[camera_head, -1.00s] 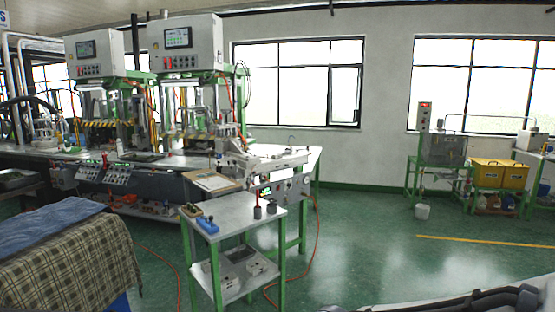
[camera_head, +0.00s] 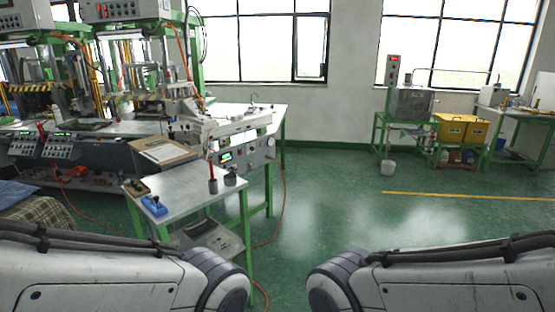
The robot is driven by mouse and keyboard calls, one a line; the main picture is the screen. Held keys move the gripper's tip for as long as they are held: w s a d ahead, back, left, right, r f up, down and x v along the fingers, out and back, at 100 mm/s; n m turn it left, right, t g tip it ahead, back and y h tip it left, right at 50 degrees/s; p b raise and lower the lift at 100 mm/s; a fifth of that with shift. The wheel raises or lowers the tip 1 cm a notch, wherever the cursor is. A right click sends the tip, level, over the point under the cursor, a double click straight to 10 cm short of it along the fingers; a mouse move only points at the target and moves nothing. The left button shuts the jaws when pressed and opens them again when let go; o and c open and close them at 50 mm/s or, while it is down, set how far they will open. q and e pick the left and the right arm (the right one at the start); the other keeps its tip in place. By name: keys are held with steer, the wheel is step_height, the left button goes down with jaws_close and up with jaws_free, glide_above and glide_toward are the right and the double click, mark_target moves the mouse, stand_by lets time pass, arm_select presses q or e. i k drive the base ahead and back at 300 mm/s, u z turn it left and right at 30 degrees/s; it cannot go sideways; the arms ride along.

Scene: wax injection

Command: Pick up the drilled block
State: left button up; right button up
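I cannot single out a drilled block for certain. On the small metal-topped table (camera_head: 185,195) lie a blue item (camera_head: 154,206) at the front left and a dark olive item with a tan edge (camera_head: 137,188) behind it. They are too small to tell for certain. Two dark grey cups (camera_head: 213,187) stand near the table's right side, one with a red stick in it. My two arms show at the bottom left and bottom right, short of the table. Neither gripper is in view.
A cardboard-coloured board (camera_head: 163,151) lies on the bench behind the small table. Machines with green frames stand at the left. A red hose runs on the floor. The green floor (camera_head: 350,215) at centre right is clear.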

mark_target(235, 117)
steer(key=z, duration=0.45)
steer(key=i, duration=1.95)
steer(key=z, duration=0.35)
steer(key=i, duration=2)
steer(key=u, duration=0.5)
steer(key=i, duration=1.55)
steer(key=u, duration=1.75)
steer(key=i, duration=1.2)
steer(key=u, duration=0.7)
